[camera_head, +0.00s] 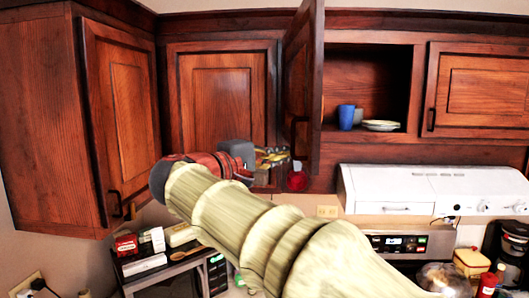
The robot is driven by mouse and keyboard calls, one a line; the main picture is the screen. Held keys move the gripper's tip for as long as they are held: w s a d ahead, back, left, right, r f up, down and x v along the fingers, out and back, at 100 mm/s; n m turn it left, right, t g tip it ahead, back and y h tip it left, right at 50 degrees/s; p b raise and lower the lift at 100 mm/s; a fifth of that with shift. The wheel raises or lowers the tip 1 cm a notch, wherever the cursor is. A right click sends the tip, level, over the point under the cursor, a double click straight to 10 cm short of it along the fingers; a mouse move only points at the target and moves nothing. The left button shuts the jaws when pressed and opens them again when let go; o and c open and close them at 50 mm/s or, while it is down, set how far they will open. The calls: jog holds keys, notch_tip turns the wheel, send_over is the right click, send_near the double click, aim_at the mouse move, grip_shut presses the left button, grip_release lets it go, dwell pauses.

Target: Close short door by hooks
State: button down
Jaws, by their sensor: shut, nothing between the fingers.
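The short wooden cabinet door (302,75) stands wide open, seen nearly edge-on, swung out toward me at the left of its compartment. It has a dark handle (293,132) on its left-hand face. The open compartment (365,75) behind it shows at the right. My gripper (285,157) is shut and empty. It is in front of the middle cabinet, just left of the open door's lower part. Whether it touches the door I cannot tell.
A blue cup (346,117) and stacked plates (381,125) stand in the open compartment. A closed cabinet (480,90) is at the right. A white range hood (430,188) lies below. The left cabinet (120,110) and middle cabinet (222,90) are closed. My arm crosses the lower middle.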

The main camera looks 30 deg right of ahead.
jog(key=shift+s+d, duration=0.2)
jog(key=shift+d, duration=0.3)
jog(key=shift+d, duration=0.1)
